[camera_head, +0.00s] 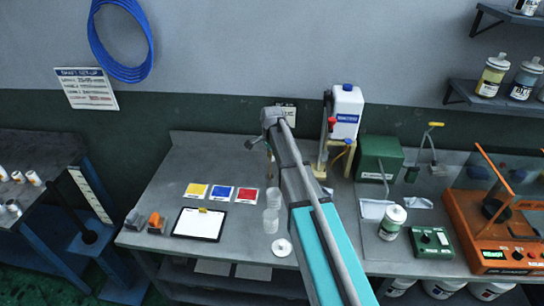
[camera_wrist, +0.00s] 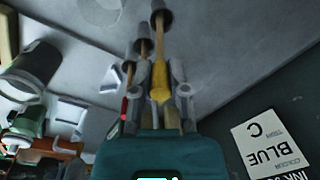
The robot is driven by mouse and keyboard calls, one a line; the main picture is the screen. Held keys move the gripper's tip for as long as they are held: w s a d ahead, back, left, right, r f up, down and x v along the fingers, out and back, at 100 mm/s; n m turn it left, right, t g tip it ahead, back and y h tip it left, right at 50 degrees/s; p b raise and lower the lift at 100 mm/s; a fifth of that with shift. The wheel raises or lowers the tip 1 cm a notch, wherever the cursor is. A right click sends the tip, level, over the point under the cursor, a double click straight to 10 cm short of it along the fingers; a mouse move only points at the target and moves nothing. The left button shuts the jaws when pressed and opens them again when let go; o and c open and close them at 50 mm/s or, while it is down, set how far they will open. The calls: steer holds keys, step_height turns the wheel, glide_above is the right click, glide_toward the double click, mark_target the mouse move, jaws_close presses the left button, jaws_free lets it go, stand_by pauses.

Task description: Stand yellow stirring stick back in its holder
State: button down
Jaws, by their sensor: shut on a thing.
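In the wrist view, my gripper (camera_wrist: 160,92) is shut on the yellow stirring stick (camera_wrist: 160,78), around its yellow part. Its thin wooden shaft runs away from the jaws to a dark round end piece (camera_wrist: 157,12). Two similar thin sticks (camera_wrist: 143,55) with dark round end pieces show just left of it, and a red part (camera_wrist: 123,112) shows lower left. I cannot tell whether the dark pieces are stick tips or holder sockets.
On the bench are yellow (camera_head: 197,190), blue (camera_head: 222,193) and red (camera_head: 248,195) cards, a clipboard (camera_head: 197,226) and clear cups (camera_head: 271,220). A white bottle (camera_head: 346,108), a lidded jar (camera_head: 391,222) and an orange machine (camera_head: 500,235) stand to the right.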

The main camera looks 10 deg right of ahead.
steer(key=shift+f+b, duration=0.35)
steer(key=shift+f, duration=0.3)
steer(key=c, duration=0.5)
jaws_free()
steer(key=shift+c, duration=0.2)
steer(key=shift+r, duration=0.2)
